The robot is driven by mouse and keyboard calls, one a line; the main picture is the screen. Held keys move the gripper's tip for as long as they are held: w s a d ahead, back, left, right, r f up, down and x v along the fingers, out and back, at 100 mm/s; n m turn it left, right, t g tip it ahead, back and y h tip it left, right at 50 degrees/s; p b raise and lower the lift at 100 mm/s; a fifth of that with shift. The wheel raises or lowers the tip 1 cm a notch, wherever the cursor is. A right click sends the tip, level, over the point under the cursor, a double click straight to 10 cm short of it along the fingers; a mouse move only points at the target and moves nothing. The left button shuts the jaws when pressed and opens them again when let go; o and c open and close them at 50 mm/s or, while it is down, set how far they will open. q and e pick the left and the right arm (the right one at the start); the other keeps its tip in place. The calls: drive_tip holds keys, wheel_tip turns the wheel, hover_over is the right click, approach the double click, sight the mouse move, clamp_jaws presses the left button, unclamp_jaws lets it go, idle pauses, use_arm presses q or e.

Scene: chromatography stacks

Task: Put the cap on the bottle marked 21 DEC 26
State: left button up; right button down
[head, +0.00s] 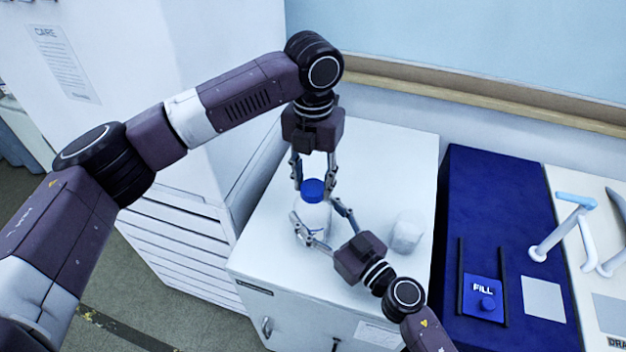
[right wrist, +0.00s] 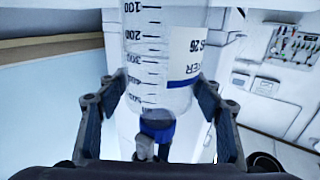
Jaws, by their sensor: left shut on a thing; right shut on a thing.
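A clear bottle (head: 316,218) stands on the white cabinet top in the head view. In the right wrist view the bottle (right wrist: 160,60) shows a printed scale and a white label; the end of the label's text reads 26, the rest is cut off. My right gripper (head: 316,214) is shut around the bottle's sides. The blue cap (head: 313,190) is at the bottle's mouth, between the fingers of my left gripper (head: 313,186), which points down from above. The cap (right wrist: 158,126) also shows in the right wrist view. I cannot tell if it is seated.
A whitish, translucent container (head: 407,232) stands to the right on the white cabinet top (head: 395,170). A dark blue unit (head: 497,200) marked FILL stands to the right of the cabinet. A tall white cabinet (head: 110,60) is at the left. The cabinet top behind the container is clear.

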use_arm(q)
drive_tip(key=m, duration=0.5)
drive_tip(key=o, duration=0.9)
drive_tip(key=shift+r, duration=0.1)
drive_tip(key=shift+r, duration=2.2)
drive_tip(key=shift+c, duration=0.4)
